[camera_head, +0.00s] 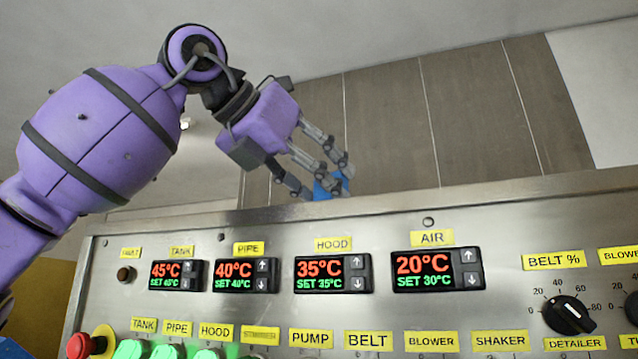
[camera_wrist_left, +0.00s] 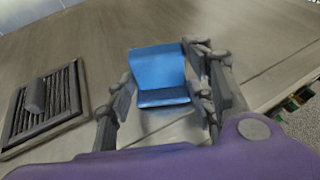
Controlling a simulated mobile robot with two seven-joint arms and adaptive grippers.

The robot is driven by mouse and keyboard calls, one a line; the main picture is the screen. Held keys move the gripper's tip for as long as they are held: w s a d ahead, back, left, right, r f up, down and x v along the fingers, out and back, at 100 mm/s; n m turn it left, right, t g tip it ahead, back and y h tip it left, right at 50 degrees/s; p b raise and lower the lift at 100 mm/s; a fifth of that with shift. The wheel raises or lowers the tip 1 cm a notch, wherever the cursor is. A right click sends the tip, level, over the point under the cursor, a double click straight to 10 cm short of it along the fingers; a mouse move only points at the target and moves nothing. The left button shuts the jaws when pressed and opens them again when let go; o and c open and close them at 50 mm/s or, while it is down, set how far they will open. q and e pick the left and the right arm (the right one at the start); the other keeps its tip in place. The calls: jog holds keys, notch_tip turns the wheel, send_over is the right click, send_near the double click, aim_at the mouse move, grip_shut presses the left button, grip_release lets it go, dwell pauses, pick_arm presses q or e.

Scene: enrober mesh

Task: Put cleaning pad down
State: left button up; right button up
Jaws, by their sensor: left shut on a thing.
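My left gripper (camera_head: 318,178) reaches in from the left, above and behind the top edge of the control panel. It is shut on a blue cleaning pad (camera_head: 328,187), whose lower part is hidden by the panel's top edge. In the left wrist view the pad (camera_wrist_left: 158,72) sits between the fingers of the left gripper (camera_wrist_left: 166,97), with a lighter upper face and a darker lower part. A grey metal surface lies beyond it; I cannot tell whether the pad touches that surface. My right gripper is not in view.
The steel control panel (camera_head: 385,220) with temperature displays, knobs and lit green buttons fills the front. A red emergency button (camera_head: 78,346) is at its lower left. A dark slatted vent or grate (camera_wrist_left: 45,105) with a handle-like block lies left of the pad. Bare metal surrounds it.

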pick_arm(q)
jog(key=shift+f, duration=0.1)
jog(key=o, duration=1.2)
jog(key=shift+w+f, duration=0.1)
jog(key=shift+d+r, duration=0.1)
jog(key=shift+r, duration=0.1)
jog(key=v, duration=1.2)
